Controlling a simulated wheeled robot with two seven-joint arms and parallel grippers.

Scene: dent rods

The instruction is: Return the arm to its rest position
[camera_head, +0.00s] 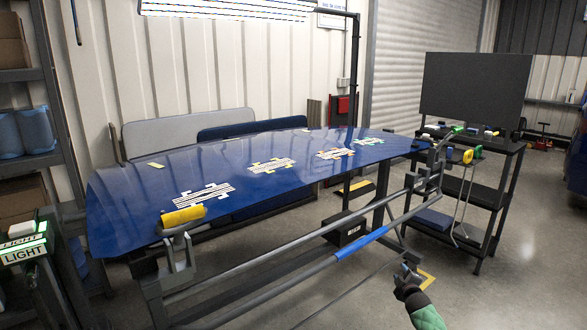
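My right arm comes in at the bottom right with a green sleeve-like link. My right gripper (408,276) is small and dark at its end, low in front of the stand and apart from the blue panel. Its fingertips are too small to tell whether they are open or shut. A thin dark line runs from near it towards the bottom edge; I cannot tell whether it is a rod in the gripper or a mark on the floor. My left gripper is not in view.
A glossy blue panel (250,205) with striped markers lies on a metal stand with a blue-sleeved bar (360,243). A black tool cart (490,200) with a dark board stands at right. A LIGHT sign (24,251) is at left. Floor at lower right is clear.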

